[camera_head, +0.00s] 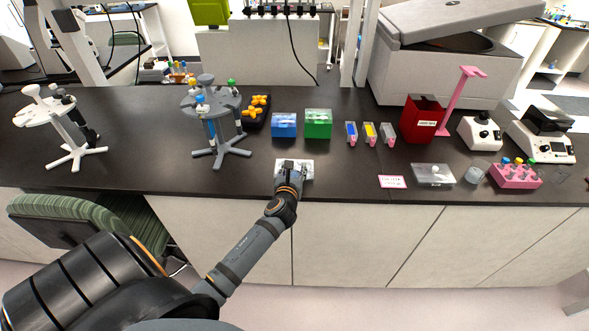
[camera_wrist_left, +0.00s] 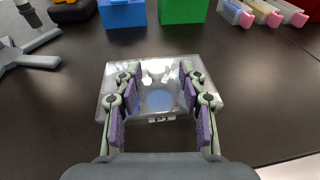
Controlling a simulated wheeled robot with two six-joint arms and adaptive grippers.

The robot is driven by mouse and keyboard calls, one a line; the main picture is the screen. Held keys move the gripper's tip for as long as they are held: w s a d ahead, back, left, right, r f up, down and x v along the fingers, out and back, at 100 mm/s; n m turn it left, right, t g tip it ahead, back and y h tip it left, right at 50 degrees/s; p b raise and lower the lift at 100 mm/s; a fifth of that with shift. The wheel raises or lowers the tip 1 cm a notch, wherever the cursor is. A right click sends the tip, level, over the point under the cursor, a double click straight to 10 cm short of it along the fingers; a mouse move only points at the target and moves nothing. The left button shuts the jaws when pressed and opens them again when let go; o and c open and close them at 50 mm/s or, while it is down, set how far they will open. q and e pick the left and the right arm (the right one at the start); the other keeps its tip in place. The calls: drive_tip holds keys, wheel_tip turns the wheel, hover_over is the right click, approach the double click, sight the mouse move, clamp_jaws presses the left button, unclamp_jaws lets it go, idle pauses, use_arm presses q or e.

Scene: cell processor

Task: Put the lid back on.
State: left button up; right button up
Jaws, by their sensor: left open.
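A clear, shallow square piece (camera_head: 306,172) lies on the dark bench near its front edge. In the left wrist view, this clear piece (camera_wrist_left: 215,101) shows a pale blue disc in its middle; I cannot tell if it is the lid or a box. My left gripper (camera_head: 291,164) is over it. In the left wrist view, the left gripper (camera_wrist_left: 161,88) is open, with its purple pads apart over the piece and nothing clasped. A second clear flat box (camera_head: 432,174) lies to the right on the bench. My right gripper is out of view.
Blue (camera_head: 284,125) and green (camera_head: 318,124) boxes stand behind the gripper, with a pipette carousel (camera_head: 219,140) to the left. A pink card (camera_head: 393,182) and pink tube rack (camera_head: 516,176) lie right. The bench left of the gripper is clear along its front edge.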

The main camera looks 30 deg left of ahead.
use_arm(q)
drive_tip(key=shift+s+f, duration=0.1)
drive_tip(key=v, duration=1.2)
drive_tip(key=shift+a, duration=0.1)
idle(0.3)
